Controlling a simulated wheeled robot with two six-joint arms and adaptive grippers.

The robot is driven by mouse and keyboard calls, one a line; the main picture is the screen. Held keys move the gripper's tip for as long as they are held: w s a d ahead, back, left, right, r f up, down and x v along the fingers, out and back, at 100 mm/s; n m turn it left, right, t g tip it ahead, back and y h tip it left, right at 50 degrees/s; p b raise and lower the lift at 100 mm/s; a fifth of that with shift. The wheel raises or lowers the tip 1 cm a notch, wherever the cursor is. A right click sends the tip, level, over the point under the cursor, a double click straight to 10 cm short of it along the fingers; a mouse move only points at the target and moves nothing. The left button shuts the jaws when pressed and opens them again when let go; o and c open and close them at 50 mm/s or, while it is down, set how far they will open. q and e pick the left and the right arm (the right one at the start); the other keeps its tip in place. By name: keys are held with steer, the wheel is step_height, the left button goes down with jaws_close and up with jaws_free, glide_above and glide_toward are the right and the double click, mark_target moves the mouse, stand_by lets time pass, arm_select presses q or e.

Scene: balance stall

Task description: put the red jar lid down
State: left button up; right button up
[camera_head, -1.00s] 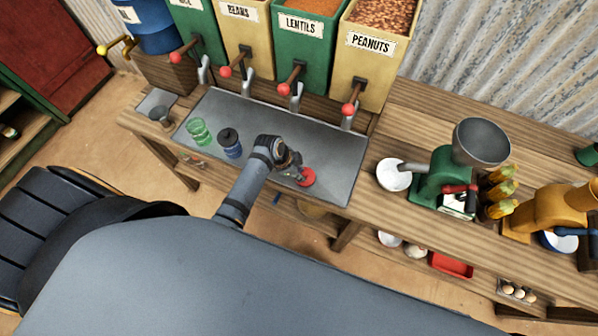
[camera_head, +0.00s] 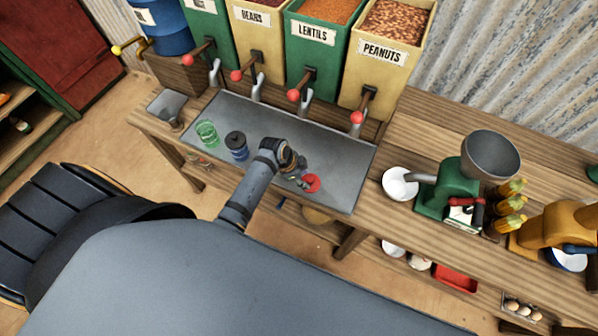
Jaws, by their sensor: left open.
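The red jar lid (camera_head: 312,183) lies on the grey metal tray (camera_head: 345,160) on the wooden counter, near the tray's front right part. My left gripper (camera_head: 302,180) is open right beside the lid, at its left edge; I cannot tell whether they touch. The gripper's fingers are small and partly hidden by the wrist. My right gripper is not in view.
A dark blue jar (camera_head: 237,146) and a green glass (camera_head: 207,133) stand on the tray left of my arm. Dispensers with red-knobbed levers line the back. A white bowl (camera_head: 400,184) and green grinder (camera_head: 447,188) stand to the right.

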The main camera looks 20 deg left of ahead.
arm_select(q)
steer(key=v, duration=1)
steer(key=shift+r+b, duration=0.35)
steer(key=shift+b, duration=0.1)
steer(key=shift+s+a, duration=0.1)
steer(key=s+a+r+n+t+y, duration=0.1)
steer(key=s+a+r+n+y, duration=0.15)
steer(key=s+n, duration=0.3)
steer(key=s+a+r+n+y, duration=0.2)
steer(key=s+a+n, duration=0.1)
steer(key=s+n, duration=0.25)
steer(key=s+a+f+g+b, duration=0.1)
steer(key=s+f+b, duration=0.1)
steer(key=f, duration=1.5)
steer(key=s+a+f+g+b, duration=0.1)
steer(key=s+a+f+b, duration=0.1)
steer(key=f, duration=1.5)
steer(key=s+f+n+b, duration=0.1)
steer(key=s+f+b, duration=0.1)
steer(key=s+f, duration=1.3)
steer(key=shift+s+a+g, duration=0.3)
steer(key=shift+s, duration=0.45)
steer(key=shift+f, duration=0.15)
